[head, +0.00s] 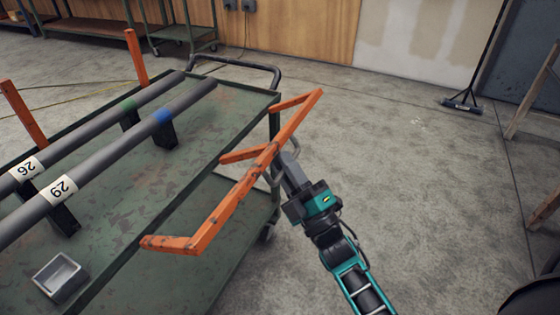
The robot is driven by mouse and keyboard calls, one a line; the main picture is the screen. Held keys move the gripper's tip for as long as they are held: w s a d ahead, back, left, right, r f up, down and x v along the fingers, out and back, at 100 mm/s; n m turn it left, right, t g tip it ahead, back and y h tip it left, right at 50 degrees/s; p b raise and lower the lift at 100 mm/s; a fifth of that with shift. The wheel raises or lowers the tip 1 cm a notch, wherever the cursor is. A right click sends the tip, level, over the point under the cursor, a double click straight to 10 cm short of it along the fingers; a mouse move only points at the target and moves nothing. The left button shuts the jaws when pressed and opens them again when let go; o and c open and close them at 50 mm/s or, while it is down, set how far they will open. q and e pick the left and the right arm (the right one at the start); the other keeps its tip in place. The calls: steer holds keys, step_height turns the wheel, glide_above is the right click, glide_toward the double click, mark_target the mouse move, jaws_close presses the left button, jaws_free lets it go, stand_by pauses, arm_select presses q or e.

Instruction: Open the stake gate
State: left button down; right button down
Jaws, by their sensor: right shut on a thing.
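The stake gate is an orange bar frame (218,217) at the right side of the green cart (192,153). Its long bar runs from the cart's near right edge up to the far right, with short arms bent toward the cart. My right gripper (277,170) is shut on the gate near the middle of its long bar, coming from the lower right. The fingertips are partly hidden against the bar. My left gripper is not in view.
Two grey pipes, labelled 26 (28,169) and 29 (60,189), lie on black supports on the cart. Orange stakes (137,57) stand at the cart's left side. A small grey tray (60,277) sits near the front.

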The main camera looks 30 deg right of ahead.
steer(key=shift+s+d+f+b, duration=0.15)
steer(key=shift+f+b, duration=0.15)
steer(key=shift+f, duration=0.45)
steer(key=c, duration=1.2)
jaws_free()
steer(key=shift+o, duration=0.2)
steer(key=v, duration=1.3)
